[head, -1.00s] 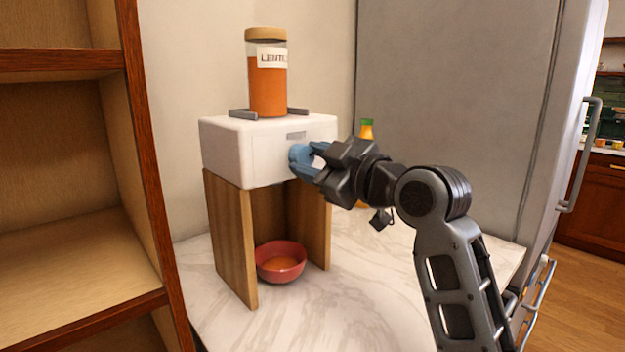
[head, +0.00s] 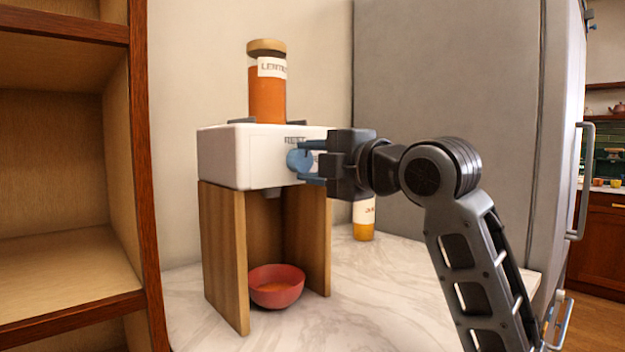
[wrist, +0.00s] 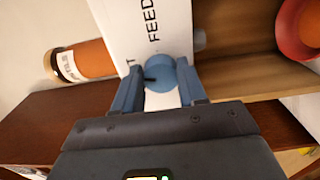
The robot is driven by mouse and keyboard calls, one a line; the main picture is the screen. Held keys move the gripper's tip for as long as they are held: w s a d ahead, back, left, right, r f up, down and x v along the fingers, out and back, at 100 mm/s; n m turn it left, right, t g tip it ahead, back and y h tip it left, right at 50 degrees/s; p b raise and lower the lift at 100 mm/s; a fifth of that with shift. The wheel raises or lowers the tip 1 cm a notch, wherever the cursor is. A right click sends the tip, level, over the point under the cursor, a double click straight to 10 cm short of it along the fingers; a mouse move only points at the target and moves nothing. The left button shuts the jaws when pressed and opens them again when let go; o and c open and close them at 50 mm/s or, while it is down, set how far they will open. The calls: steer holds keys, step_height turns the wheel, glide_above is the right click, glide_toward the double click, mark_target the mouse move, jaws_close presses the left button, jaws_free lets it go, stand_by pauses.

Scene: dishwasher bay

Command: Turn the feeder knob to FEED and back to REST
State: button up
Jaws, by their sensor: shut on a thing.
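The feeder is a white box (head: 222,155) on wooden legs, with a round blue knob (head: 297,159) on its front. A label reading REST (head: 294,140) is above the knob. My gripper (head: 312,162) is at the knob from the right, its blue fingers shut on it. In the wrist view the knob (wrist: 160,70) sits between the fingertips, with a dark mark on its left side. The word FEED (wrist: 152,18) is printed beyond it and a letter T (wrist: 127,62) shows to its left.
A lentil jar (head: 267,95) stands on top of the feeder. A red bowl (head: 276,288) with some orange content is below, between the legs. A bottle (head: 364,218) stands behind my gripper. A wooden shelf (head: 135,150) is at left, a fridge (head: 450,90) at right.

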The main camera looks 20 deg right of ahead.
steer(key=shift+f+n+b, duration=0.1)
steer(key=shift+n+b, duration=0.9)
steer(key=shift+n, duration=0.5)
steer(key=shift+a, duration=0.1)
steer(key=o, duration=1.1)
steer(key=shift+c, duration=0.2)
steer(key=shift+s, duration=0.1)
steer(key=v, duration=0.7)
steer(key=shift+s, duration=0.3)
steer(key=shift+d, duration=0.2)
